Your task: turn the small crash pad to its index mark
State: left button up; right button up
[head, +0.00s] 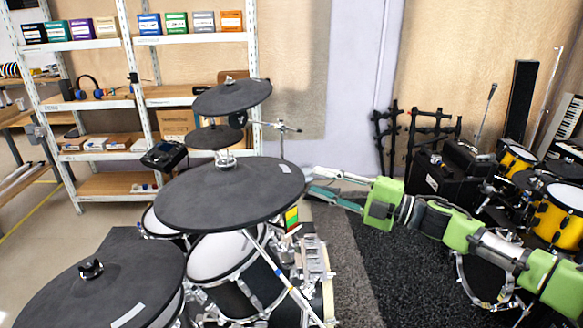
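Several dark round cymbal pads stand on the drum kit. The large middle pad (225,197) has a pale mark near its right rim. My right gripper (310,180) is at that right rim, its two fingers apart, one above the other. I cannot tell whether they touch the pad. Behind it are a smaller pad (215,137) and a higher pad (232,97) with a pale mark at its upper right. A big pad (95,290) at the front left has a wing nut and a pale strip. Which one is the small crash pad is not certain. My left gripper is out of view.
Drums (225,257) and chrome stands crowd below the pads. A black drum module (164,155) sits left of them. Shelves (150,95) with boxes stand behind. A yellow drum kit (555,220) is at the right. Dark carpet (390,270) lies below my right arm.

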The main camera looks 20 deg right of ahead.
aim_at(292, 170)
jog(key=p+x, duration=0.2)
jog(key=x, duration=0.4)
jog(key=shift+w+a+r, duration=0.15)
jog(key=shift+w+r, duration=0.05)
jog(key=shift+w+a+f, duration=0.1)
jog(key=shift+w+a, duration=0.4)
jog(key=shift+c, duration=0.4)
